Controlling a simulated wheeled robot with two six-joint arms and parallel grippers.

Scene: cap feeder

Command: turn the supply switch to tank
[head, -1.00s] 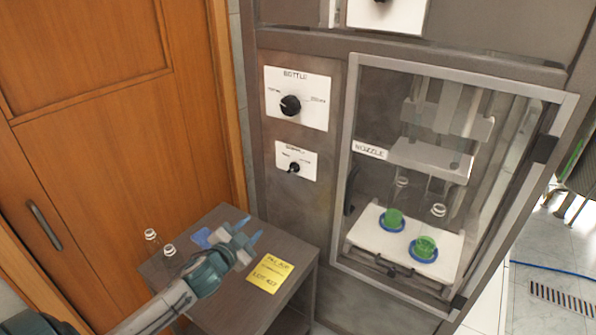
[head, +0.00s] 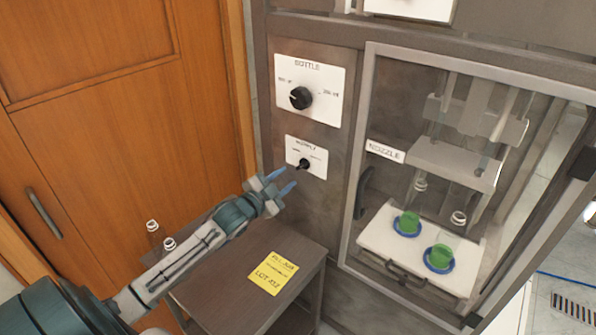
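The supply switch (head: 304,165) is a small black knob on a white plate (head: 318,151) on the machine's front, below the bottle dial. The plate's lettering is too small to read surely, and I cannot tell which mark the knob points to. My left gripper (head: 283,180) is just left of and below the plate in the picture. Its two blue-tipped fingers are apart with nothing between them, and they look clear of the knob. My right gripper is not in view.
A larger bottle dial (head: 301,98) sits above. The clear-doored nozzle cabinet (head: 355,220) at right holds two bottles with green liquid. A side table (head: 215,295) below my arm bears a yellow note (head: 272,273) and two clear bottles (head: 153,235). A wooden door (head: 110,130) stands at left.

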